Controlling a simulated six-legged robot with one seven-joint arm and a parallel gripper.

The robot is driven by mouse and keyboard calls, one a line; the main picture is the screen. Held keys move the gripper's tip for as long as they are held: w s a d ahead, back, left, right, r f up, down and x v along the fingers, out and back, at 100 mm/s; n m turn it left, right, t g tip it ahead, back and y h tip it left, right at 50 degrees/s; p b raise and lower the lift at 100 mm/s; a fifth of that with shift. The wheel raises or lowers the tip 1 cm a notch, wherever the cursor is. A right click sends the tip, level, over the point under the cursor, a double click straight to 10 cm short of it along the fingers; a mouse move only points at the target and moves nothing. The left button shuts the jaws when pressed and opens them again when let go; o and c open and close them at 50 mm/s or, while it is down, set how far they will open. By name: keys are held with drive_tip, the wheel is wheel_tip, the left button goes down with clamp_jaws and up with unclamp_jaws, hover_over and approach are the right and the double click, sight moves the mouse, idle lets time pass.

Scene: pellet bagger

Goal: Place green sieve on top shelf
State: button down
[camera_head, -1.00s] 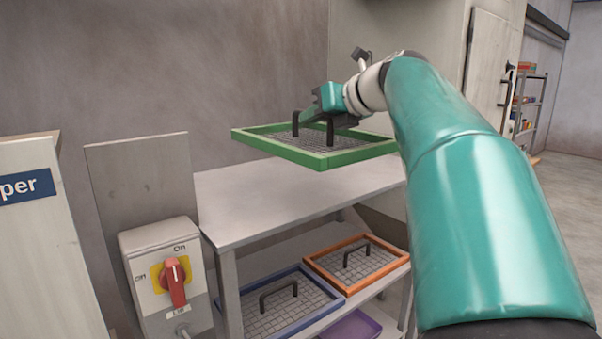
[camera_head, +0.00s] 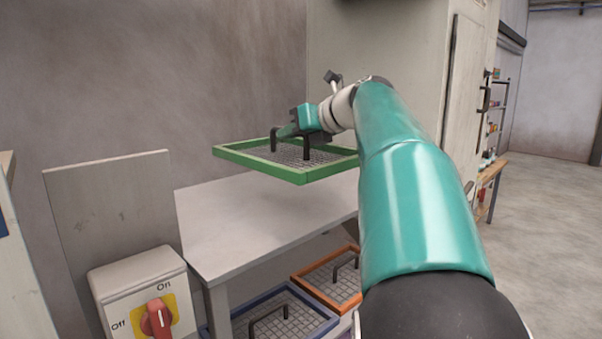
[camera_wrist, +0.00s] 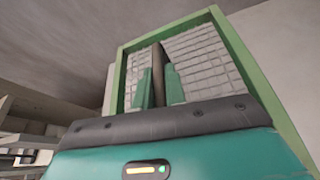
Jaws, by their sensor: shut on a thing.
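The green sieve (camera_head: 306,177) has a green frame, a grey mesh and a dark handle, and hangs in the air above the grey top shelf (camera_head: 225,225) of the rack. My gripper (camera_head: 291,130) is shut on its handle. In the wrist view the sieve (camera_wrist: 121,75) fills the upper middle, with the fingers of my gripper (camera_wrist: 158,88) on either side of the dark handle. There is a visible gap between the sieve and the shelf in the head view. The right part of the shelf is hidden behind my arm.
A blue sieve (camera_head: 325,322) and an orange sieve (camera_head: 313,290) lie on the shelf below. A switch box with a red knob (camera_head: 156,318) stands left of the rack. A tall pale cabinet (camera_head: 400,60) rises behind on the right. The visible top shelf is bare.

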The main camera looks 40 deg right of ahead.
sight(283, 143)
drive_tip(key=d, duration=0.1)
drive_tip(key=w+d+f, duration=0.1)
drive_tip(key=w+d, duration=0.1)
drive_tip(key=shift+d+f, duration=0.25)
drive_tip(key=shift+f, duration=0.1)
drive_tip(key=d+f, duration=0.1)
drive_tip(key=w+d+f, duration=0.1)
drive_tip(key=f, duration=0.1)
drive_tip(key=w+d+f, duration=0.1)
drive_tip(key=f, duration=0.1)
drive_tip(key=shift+w+d+f, duration=0.1)
drive_tip(key=shift+w+d, duration=0.1)
drive_tip(key=shift+w, duration=0.05)
drive_tip(key=f, duration=0.3)
drive_tip(key=shift+w+d+f, duration=0.1)
drive_tip(key=shift+w+d, duration=0.1)
drive_tip(key=shift+f, duration=0.2)
drive_tip(key=shift+s+f, duration=0.1)
drive_tip(key=c, duration=1.5)
unclamp_jaws()
drive_tip(key=shift+o, duration=0.2)
